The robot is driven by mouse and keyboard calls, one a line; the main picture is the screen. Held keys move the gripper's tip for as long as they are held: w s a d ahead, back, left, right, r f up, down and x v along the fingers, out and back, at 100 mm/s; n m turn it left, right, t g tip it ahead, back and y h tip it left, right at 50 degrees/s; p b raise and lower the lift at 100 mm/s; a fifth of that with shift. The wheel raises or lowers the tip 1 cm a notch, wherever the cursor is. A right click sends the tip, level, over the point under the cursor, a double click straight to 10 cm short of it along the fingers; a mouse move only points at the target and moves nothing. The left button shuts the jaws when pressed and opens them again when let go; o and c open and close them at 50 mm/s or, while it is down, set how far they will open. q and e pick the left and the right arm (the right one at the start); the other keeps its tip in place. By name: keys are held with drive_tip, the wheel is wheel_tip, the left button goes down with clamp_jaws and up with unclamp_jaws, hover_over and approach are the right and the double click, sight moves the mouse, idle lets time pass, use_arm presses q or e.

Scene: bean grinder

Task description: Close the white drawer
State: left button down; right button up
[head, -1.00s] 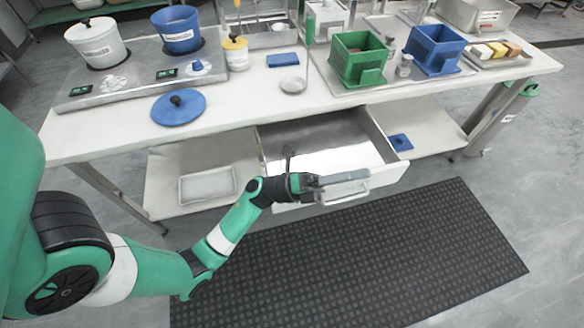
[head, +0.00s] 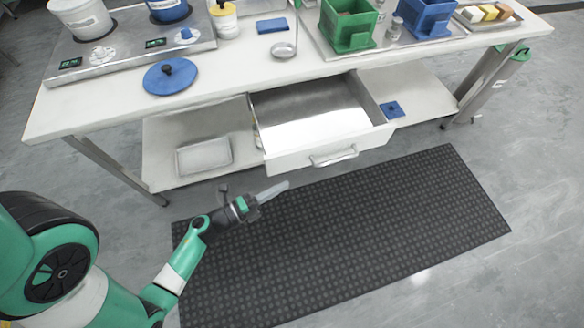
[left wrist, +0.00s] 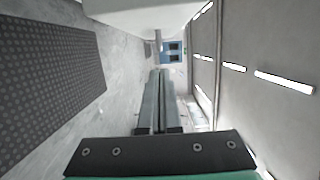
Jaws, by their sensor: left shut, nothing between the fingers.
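The white drawer (head: 291,155) is pulled out from under the white table in the head view. Its metal inside looks empty, and its handle (head: 334,157) is on the front face. My left gripper (head: 279,189) is in front of and below the drawer's left front corner, apart from the handle. It is shut with nothing in it. In the left wrist view the two grey fingers (left wrist: 160,100) lie together. A white surface (left wrist: 145,14) at the top of that view seems to be the drawer. My right gripper is not in view.
The white table (head: 225,86) carries a blue lid (head: 171,78), a green bin (head: 346,27) and a blue bin (head: 424,20). A lower shelf (head: 165,146) holds a pale tray (head: 203,156). A black mat (head: 390,205) lies on the clear floor in front.

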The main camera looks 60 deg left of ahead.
sight(292, 168)
use_arm(q)
drive_tip(key=shift+w+a+b, duration=0.3)
drive_tip(key=shift+w+a, duration=0.4)
drive_tip(key=shift+w, duration=0.35)
drive_tip(key=shift+w+a+b, duration=0.3)
drive_tip(key=shift+w+a, duration=0.45)
drive_tip(key=shift+w, duration=0.25)
drive_tip(key=shift+w+a+b, duration=0.3)
drive_tip(key=shift+w+a, duration=0.4)
drive_tip(key=shift+w, duration=0.35)
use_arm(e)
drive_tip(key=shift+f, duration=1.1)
